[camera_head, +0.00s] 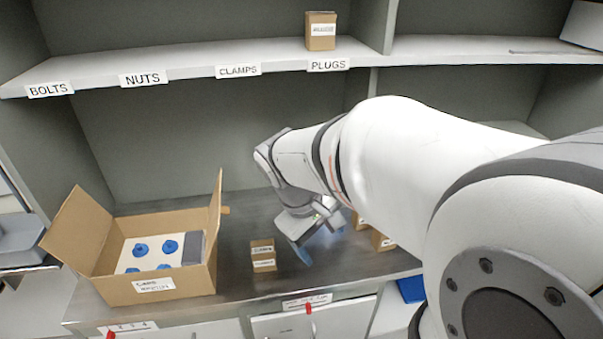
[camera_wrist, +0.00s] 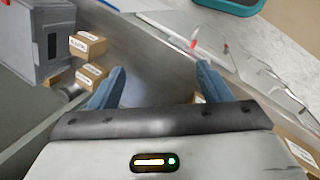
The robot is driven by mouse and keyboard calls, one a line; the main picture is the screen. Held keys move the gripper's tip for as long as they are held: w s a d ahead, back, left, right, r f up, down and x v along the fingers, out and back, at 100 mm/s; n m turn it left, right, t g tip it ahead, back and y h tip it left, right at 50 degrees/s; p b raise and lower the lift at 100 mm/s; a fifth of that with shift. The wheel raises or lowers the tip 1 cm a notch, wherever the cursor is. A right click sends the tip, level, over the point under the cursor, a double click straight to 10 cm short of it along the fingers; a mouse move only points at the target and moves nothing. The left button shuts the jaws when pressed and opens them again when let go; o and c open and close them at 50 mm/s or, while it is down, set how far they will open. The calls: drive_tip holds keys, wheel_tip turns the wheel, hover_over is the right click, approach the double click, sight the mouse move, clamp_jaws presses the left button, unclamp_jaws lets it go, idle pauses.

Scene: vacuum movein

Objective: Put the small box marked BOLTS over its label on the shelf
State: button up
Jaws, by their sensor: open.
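The shelf (camera_head: 180,68) carries a BOLTS label (camera_head: 50,89) at its far left end, and the board above that label is bare. Small brown boxes with white labels stand on the counter: one or two at the middle (camera_head: 262,256), and others (camera_head: 382,241) just right of my gripper. Their print is too small for me to tell which is marked BOLTS. My gripper (camera_head: 320,243) points down over the counter between them, open and empty. In the wrist view its blue fingers (camera_wrist: 160,68) are spread, with two small boxes (camera_wrist: 87,45) (camera_wrist: 87,77) left of them.
A small box (camera_head: 320,31) sits on the shelf above the PLUGS label (camera_head: 328,65). NUTS and CLAMPS labels lie between. A large open carton (camera_head: 155,288) with blue items stands at the counter's left. My arm covers much of the right side. The counter's front edge is close.

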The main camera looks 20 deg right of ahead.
drive_tip(key=w+d+f+n+g+h+b, duration=0.1)
drive_tip(key=w+d+f+n+h+b, duration=0.2)
drive_tip(key=w+d+f+n+h, duration=0.1)
drive_tip(key=w+d+f+n+g+h+b, duration=0.1)
drive_tip(key=w+d+f+n+h+b, duration=0.1)
drive_tip(key=w+d+f+n+h, duration=0.2)
drive_tip(key=w+d+f+n+g+h+b, duration=0.1)
drive_tip(key=w+d+f+n+h+b, duration=0.2)
drive_tip(key=w+d+f+h, duration=0.3)
drive_tip(key=shift+w+d+f+n+g+b, duration=0.15)
drive_tip(key=shift+w+d+f, duration=0.3)
drive_tip(key=shift+w+d, duration=0.35)
drive_tip(key=shift+w+d+f+n+g+b, duration=0.1)
drive_tip(key=shift+w+d+f, duration=0.5)
drive_tip(key=shift+w, duration=0.3)
drive_tip(key=shift+w+d+f+n+g+b, duration=0.15)
drive_tip(key=shift+w+d+f, duration=0.2)
drive_tip(key=shift+w+d, duration=0.45)
drive_tip(key=p+x, duration=0.1)
drive_tip(key=x, duration=0.6)
drive_tip(key=shift+s+d+f, duration=0.1)
drive_tip(key=shift+s+d, duration=0.15)
drive_tip(key=c, duration=1.3)
drive_tip(key=shift+a, duration=0.1)
